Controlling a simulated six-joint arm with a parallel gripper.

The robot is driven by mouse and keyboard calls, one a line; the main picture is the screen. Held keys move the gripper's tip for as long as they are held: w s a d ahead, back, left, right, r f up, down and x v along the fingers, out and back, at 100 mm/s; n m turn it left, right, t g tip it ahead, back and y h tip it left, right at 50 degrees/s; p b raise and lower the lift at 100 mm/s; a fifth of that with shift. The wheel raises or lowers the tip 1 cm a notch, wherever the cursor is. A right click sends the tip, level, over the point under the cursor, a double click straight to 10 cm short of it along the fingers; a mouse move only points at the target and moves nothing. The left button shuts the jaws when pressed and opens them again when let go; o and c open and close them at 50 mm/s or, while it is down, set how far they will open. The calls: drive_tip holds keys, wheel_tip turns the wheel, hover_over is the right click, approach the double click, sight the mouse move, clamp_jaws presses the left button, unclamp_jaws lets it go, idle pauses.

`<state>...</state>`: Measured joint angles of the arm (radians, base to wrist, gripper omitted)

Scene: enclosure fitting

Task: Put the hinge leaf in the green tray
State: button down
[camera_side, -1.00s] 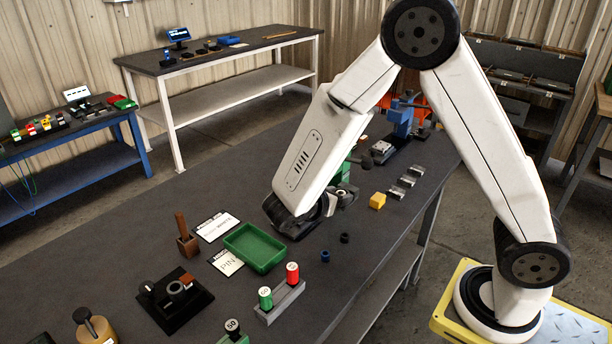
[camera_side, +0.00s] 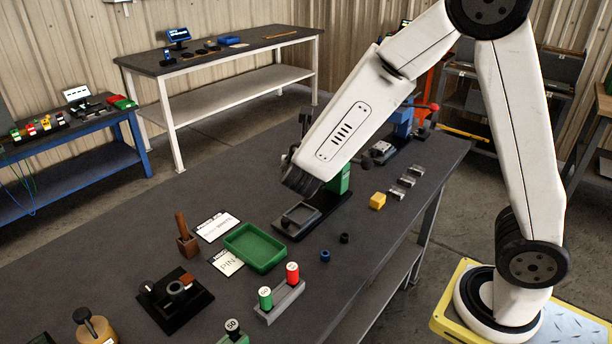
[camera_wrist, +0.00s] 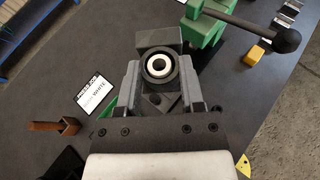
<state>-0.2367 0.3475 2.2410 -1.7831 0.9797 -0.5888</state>
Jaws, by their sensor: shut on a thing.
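My gripper (camera_wrist: 160,85) is shut on a dark grey piece, which I take to be the hinge leaf (camera_wrist: 158,100). A dark round boss with a white ring (camera_wrist: 158,66) shows between the fingers. In the side view my gripper (camera_side: 300,182) is above the black base of the green press, its fingertips and load mostly hidden by my wrist. The green tray (camera_side: 255,249) lies empty on the bench, in front of the press and lower left of my gripper. Only a green sliver of it shows in the wrist view.
The green press (camera_side: 340,180) has a lever with a black ball end (camera_wrist: 288,40). A grey square nest (camera_side: 299,218) sits on its base.

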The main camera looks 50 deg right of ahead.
drive_tip(key=shift+w+a+r+n+t+y, duration=0.25)
drive_tip(key=shift+a+r+n+t+y, duration=0.4)
drive_tip(key=shift+n+y, duration=0.4)
drive_tip(key=shift+w+a+r+n+t+y, duration=0.2)
drive_tip(key=shift+a+r+n+t+y, duration=0.5)
drive_tip(key=shift+n+y, duration=0.3)
drive_tip(key=shift+w+a+r+n+t+y, duration=0.25)
drive_tip(key=shift+a+r+n+t+y, duration=0.4)
drive_tip(key=shift+n+y, duration=0.4)
drive_tip(key=shift+a+f, duration=0.1)
drive_tip(key=shift+f, duration=0.05)
drive_tip(key=shift+a+f, duration=0.15)
